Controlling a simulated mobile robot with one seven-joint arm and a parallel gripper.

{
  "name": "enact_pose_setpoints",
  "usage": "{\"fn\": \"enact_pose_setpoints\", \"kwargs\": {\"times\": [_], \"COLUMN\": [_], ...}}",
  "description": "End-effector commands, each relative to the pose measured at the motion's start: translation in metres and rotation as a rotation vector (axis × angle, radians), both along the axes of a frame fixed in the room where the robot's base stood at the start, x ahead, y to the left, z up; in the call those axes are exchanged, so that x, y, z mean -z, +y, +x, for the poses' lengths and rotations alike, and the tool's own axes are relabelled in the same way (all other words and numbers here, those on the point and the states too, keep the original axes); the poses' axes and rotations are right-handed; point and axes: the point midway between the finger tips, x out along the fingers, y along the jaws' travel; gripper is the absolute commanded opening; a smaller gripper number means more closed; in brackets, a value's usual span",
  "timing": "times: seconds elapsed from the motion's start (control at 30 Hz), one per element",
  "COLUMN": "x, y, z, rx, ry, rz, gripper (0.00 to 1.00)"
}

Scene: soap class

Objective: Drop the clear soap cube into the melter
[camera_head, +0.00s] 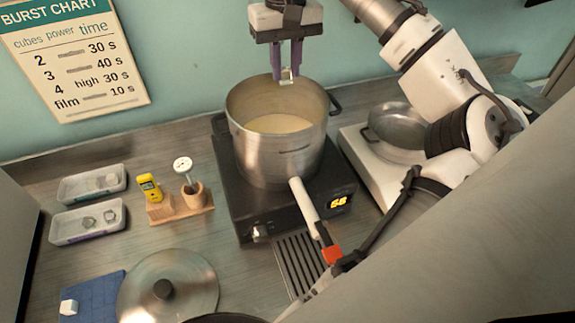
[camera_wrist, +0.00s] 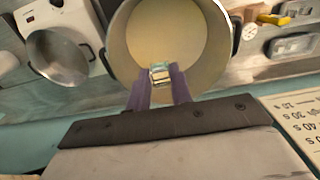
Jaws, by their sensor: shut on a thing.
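My gripper (camera_head: 286,75) points down with its purple fingers shut on a small clear soap cube (camera_head: 286,74). The cube also shows between the fingertips in the wrist view (camera_wrist: 159,75). The melter is a tall steel pot (camera_head: 275,165) on a black hot plate (camera_head: 240,210) whose display glows with digits. The pot holds a pale cream surface (camera_head: 278,124). The cube hangs above the pot's back rim area in the head view, and in the wrist view it appears over the pot's opening (camera_wrist: 178,30). Its exact height above the rim is unclear.
A steel pan (camera_head: 396,128) on a white base stands right of the pot. A chart (camera_head: 75,55) hangs behind.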

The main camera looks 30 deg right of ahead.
Motion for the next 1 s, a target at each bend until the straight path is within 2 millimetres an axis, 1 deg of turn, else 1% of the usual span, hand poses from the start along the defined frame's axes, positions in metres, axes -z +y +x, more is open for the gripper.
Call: {"fn": "enact_pose_setpoints", "kwargs": {"times": [0.2,0.33,0.5,0.77,0.8,0.97,1.0], "x": [0.029,0.041,0.047,0.048,0.048,0.048,0.048], "y": [0.001,0.001,0.001,0.001,0.001,0.001,0.001], "z": [0.0,0.0,0.0,0.0,0.0,0.0,0.0], "rx": [0.0,-0.001,0.0,0.0,0.0,0.0,0.0], "ry": [-0.001,-0.001,-0.001,-0.001,-0.001,-0.001,-0.001], "rz": [0.003,0.002,0.001,0.001,0.001,0.001,0.001], "gripper": [0.0,0.0,0.0,0.0,0.24,0.45,0.47]}}
